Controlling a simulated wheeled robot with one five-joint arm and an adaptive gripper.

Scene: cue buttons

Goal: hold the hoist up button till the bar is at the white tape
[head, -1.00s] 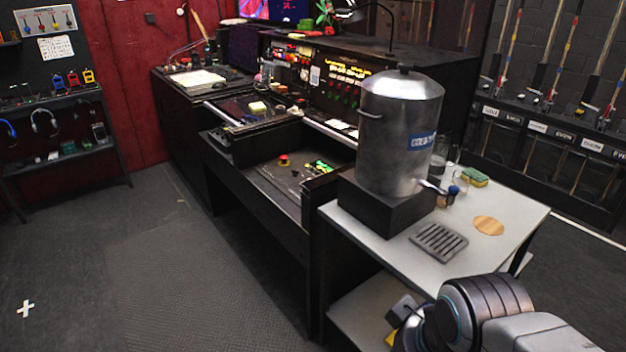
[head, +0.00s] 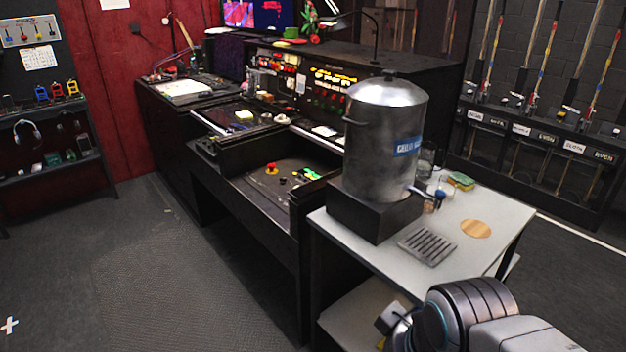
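A recessed control panel (head: 262,185) in the black desk carries a red button (head: 271,168) and several green and yellow buttons (head: 311,173). Their labels are too small to read, so I cannot tell which is hoist up. I cannot make out the hoist bar or the tape mark for it. My arm enters at the lower right, and its end (head: 393,318) is beside the white cart, well apart from the panel. The fingers are not clear, so I cannot tell open from shut.
A metal drinks urn (head: 385,145) on a black box stands on the white cart (head: 470,255), between my arm and the panel. A drip grate (head: 428,247), a wooden disc (head: 476,229) and a sponge (head: 461,181) are on the cart. The floor (head: 150,270) at left is clear.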

